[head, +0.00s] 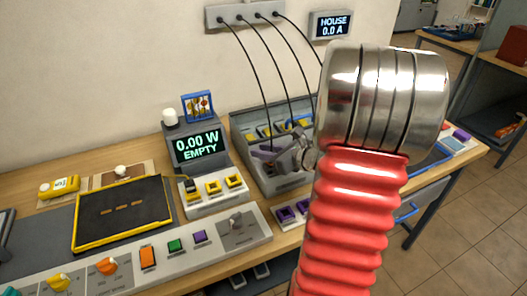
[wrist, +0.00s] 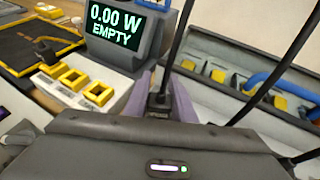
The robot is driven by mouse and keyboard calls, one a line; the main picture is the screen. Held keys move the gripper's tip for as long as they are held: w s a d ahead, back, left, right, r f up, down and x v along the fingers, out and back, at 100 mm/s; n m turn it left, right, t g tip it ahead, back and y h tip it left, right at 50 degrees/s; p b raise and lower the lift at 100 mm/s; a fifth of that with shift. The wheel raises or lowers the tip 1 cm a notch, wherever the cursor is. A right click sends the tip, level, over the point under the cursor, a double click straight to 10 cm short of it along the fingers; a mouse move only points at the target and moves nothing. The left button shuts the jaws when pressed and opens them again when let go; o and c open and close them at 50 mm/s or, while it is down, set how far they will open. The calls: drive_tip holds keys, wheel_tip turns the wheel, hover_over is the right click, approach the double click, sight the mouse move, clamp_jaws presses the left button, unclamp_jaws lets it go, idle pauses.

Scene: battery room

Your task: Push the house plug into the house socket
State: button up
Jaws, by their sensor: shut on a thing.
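My gripper (head: 275,155) is over the front left part of the grey open box on the bench. In the wrist view its purple fingers (wrist: 164,100) are shut on a black plug (wrist: 159,108), with a black cable running up from it. The lettering on the plug is too small to read. Yellow square sockets (head: 213,186) sit in the pale block below the display, left of my gripper; they also show in the wrist view (wrist: 73,79). I cannot tell which socket is the house socket. The held plug's lower end is hidden by my gripper body.
The display (head: 197,146) reads 0.00 W EMPTY. The grey box (head: 285,182) holds yellow blocks (wrist: 217,75) and a blue cable (wrist: 285,70). Several black cables hang from a wall strip (head: 243,14) beside a HOUSE 0.0 A screen (head: 331,24). My red arm covers the bench's right part.

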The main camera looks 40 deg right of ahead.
drive_tip(key=shift+f, duration=0.5)
idle(0.8)
drive_tip(key=o, duration=0.8)
drive_tip(key=shift+s, duration=0.15)
drive_tip(key=v, duration=1)
drive_tip(key=shift+s+r, duration=0.2)
drive_tip(key=shift+s, duration=0.15)
idle(0.3)
idle(0.8)
